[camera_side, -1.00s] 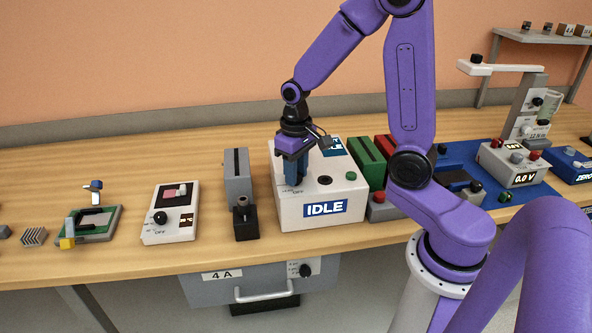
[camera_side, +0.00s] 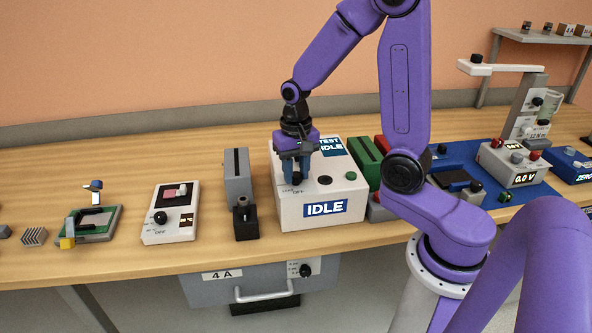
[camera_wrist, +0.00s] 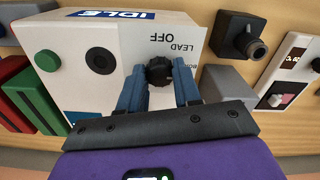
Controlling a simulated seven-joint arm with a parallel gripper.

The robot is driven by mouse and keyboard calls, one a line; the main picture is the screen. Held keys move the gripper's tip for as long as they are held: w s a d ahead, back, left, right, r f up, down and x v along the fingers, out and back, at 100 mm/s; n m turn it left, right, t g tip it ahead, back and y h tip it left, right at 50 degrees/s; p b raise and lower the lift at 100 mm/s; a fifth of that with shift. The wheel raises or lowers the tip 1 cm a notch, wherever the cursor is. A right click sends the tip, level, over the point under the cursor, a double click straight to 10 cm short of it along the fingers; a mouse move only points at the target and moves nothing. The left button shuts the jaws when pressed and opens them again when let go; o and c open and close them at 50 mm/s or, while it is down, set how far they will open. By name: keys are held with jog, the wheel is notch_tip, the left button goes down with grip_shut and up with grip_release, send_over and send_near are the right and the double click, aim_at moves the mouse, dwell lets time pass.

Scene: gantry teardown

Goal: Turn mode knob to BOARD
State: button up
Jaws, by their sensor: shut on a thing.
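The mode knob (camera_wrist: 158,71) is a black ribbed knob on the top of the white tester box (camera_side: 317,212). In the wrist view the labels OFF, LEAD and a partly hidden "BO..." stand around it. My gripper (camera_side: 296,180) points down at the box, and its blue fingers also show in the wrist view (camera_wrist: 159,84). The fingers stand on both sides of the knob and are shut on it. The knob's pointer mark cannot be made out. The box's front display (camera_side: 325,208) reads IDLE.
A green button (camera_wrist: 47,61) and a round black socket (camera_wrist: 100,60) sit on the box top beside the knob. A grey slotted block (camera_side: 237,176) stands left of the box. Green (camera_side: 366,160) and red blocks stand to its right, close to my arm.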

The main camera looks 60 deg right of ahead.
aim_at(295, 176)
jog(key=o, duration=1.1)
jog(key=shift+c, duration=0.2)
jog(key=shift+r, duration=0.15)
notch_tip(295, 176, up, 17)
jog(key=s+a+f+n, duration=0.4)
jog(key=s+f+n, duration=0.1)
jog(key=s+n, duration=0.4)
jog(key=s+a+f+n, duration=0.4)
jog(key=s+f+n, duration=0.2)
jog(key=s+n, duration=0.3)
jog(key=s, duration=0.3)
jog(key=shift+f+n, duration=0.15)
jog(key=shift+n, duration=0.25)
